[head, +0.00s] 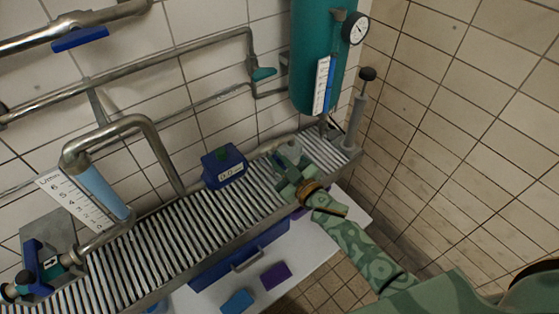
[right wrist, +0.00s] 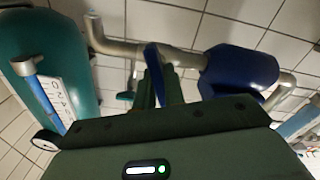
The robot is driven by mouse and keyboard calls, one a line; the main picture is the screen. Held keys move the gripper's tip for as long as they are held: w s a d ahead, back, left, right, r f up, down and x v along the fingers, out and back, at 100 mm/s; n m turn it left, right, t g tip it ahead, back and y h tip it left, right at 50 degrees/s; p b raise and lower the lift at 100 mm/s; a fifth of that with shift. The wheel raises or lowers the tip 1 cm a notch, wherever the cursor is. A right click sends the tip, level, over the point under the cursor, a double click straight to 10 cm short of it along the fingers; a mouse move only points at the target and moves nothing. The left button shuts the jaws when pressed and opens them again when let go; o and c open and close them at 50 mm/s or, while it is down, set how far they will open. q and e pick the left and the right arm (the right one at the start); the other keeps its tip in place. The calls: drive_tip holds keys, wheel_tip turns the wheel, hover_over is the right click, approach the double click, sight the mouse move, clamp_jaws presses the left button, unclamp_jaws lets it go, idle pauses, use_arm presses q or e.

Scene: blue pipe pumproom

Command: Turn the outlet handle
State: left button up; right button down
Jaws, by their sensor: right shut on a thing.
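The outlet handle (right wrist: 153,66) is a thin blue lever below a grey metal pipe (right wrist: 140,48) in the right wrist view. My right gripper (right wrist: 160,88) is shut on it, with the dark green fingers along its sides. In the head view my right gripper (head: 287,172) reaches over the grated bench near its right part, beside a grey pipe fitting (head: 290,150). The gripper largely hides the handle there. My left gripper is not in view.
A blue meter box (head: 223,167) stands left of my right gripper; it also shows in the right wrist view (right wrist: 238,70). A teal tank (head: 317,60) with a gauge (head: 355,28) hangs behind. The slatted bench (head: 190,221) extends left. Tiled walls close the corner.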

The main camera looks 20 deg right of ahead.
drive_tip(key=n, duration=0.4)
drive_tip(key=shift+a+f+n+b, duration=0.1)
drive_tip(key=shift+f+n+b, duration=0.1)
drive_tip(key=shift+n+b, duration=0.15)
drive_tip(key=n+b, duration=0.1)
drive_tip(key=n, duration=0.3)
drive_tip(key=shift+s+f+n, duration=0.1)
drive_tip(key=shift+n, duration=0.25)
drive_tip(key=shift+a, duration=0.1)
drive_tip(key=c, duration=1.5)
unclamp_jaws()
drive_tip(key=shift+s, duration=0.1)
drive_tip(key=v, duration=1.6)
drive_tip(key=shift+s, duration=0.1)
